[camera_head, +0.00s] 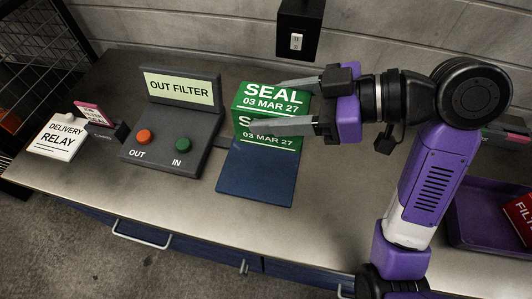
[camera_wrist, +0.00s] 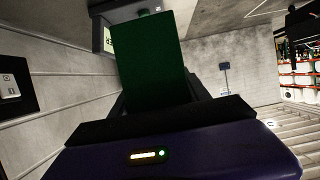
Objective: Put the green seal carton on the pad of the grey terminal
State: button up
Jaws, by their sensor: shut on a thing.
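The green seal carton (camera_head: 268,103) is at the back part of the blue pad (camera_head: 255,180), which joins the right side of the grey terminal (camera_head: 190,140). My gripper (camera_head: 300,106) is shut on the carton from the right, one finger behind it and one across its front. Whether the carton's base touches the pad is hard to tell. In the wrist view the green carton (camera_wrist: 154,58) stands up between my fingers. The terminal's screen reads OUT FILTER.
A white box marked DELIVERY RELAY (camera_head: 58,138) and a small pink-edged card holder (camera_head: 98,120) stand left of the terminal. A purple tray (camera_head: 478,215) with a red carton (camera_head: 521,215) is at the right. The pad's front part is clear.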

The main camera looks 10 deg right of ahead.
notch_tip(320, 180, down, 18)
jog(key=shift+r, duration=0.25)
dwell(0.3)
jog(key=shift+f, duration=0.2)
jog(key=o, duration=1.5)
jog(key=shift+c, duration=0.2)
jog(key=shift+r, duration=0.2)
jog(key=b+v, duration=0.1)
jog(key=v, duration=1.1)
jog(key=shift+b, duration=0.3)
jog(key=shift+s, duration=0.1)
